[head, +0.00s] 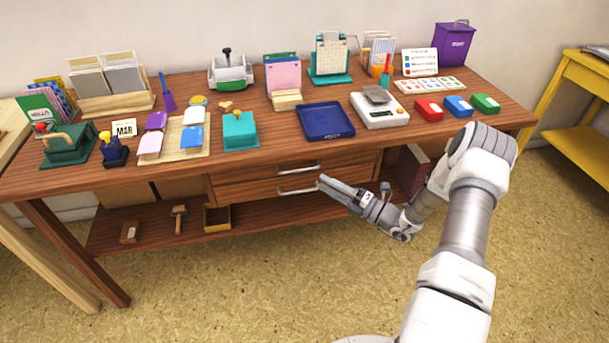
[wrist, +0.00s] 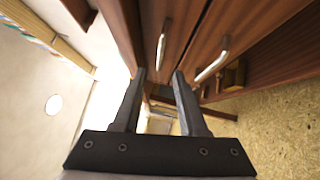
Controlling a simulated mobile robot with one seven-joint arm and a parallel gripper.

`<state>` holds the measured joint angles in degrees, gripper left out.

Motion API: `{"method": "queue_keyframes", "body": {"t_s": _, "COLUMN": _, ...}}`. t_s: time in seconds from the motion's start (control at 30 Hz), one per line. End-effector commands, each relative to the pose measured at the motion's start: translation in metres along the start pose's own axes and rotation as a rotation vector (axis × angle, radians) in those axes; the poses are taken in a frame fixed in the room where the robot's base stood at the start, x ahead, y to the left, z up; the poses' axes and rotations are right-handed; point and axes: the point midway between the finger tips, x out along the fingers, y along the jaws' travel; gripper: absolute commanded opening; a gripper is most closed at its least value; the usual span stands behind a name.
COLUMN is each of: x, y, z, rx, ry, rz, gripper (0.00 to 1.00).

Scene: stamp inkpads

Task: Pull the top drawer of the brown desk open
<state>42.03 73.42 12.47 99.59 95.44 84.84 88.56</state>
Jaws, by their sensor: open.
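The brown desk (head: 250,155) has two stacked drawers under its top, and both look closed. The top drawer's metal bar handle (head: 297,169) is on the front face; in the wrist view the same handle (wrist: 162,46) lies ahead, in line with the gap between the fingers. The lower drawer's handle (head: 297,191) is below it, and in the wrist view this handle (wrist: 212,62) is to the right. My gripper (head: 321,182) is open and empty in front of the drawers, near the right ends of the handles. In the wrist view its fingers (wrist: 160,75) are apart, and no contact shows.
The desktop holds a blue tray (head: 326,121), a white scale (head: 379,109), colored inkpads (head: 458,106) and stamps. A lower shelf (head: 160,220) carries small wooden items. A yellow table (head: 570,125) stands at the right. The floor (head: 260,290) before the desk is clear.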

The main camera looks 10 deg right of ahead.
Motion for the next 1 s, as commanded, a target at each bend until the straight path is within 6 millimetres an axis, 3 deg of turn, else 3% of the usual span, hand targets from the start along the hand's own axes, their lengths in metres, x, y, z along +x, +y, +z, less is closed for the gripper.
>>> {"method": "queue_keyframes", "body": {"t_s": 0.2, "x": 0.046, "y": -0.002, "z": -0.001, "rx": -0.003, "ry": 0.003, "rz": 0.0, "gripper": 0.41}}
{"method": "queue_keyframes", "body": {"t_s": 0.4, "x": 0.071, "y": -0.001, "z": 0.0, "rx": -0.002, "ry": 0.002, "rz": -0.001, "gripper": 0.41}}
{"method": "queue_keyframes", "body": {"t_s": 0.8, "x": 0.08, "y": 0.0, "z": 0.0, "rx": -0.002, "ry": 0.0, "rz": -0.001, "gripper": 0.41}}
{"method": "queue_keyframes", "body": {"t_s": 1.0, "x": 0.079, "y": 0.0, "z": 0.0, "rx": -0.002, "ry": 0.0, "rz": -0.001, "gripper": 0.07}}
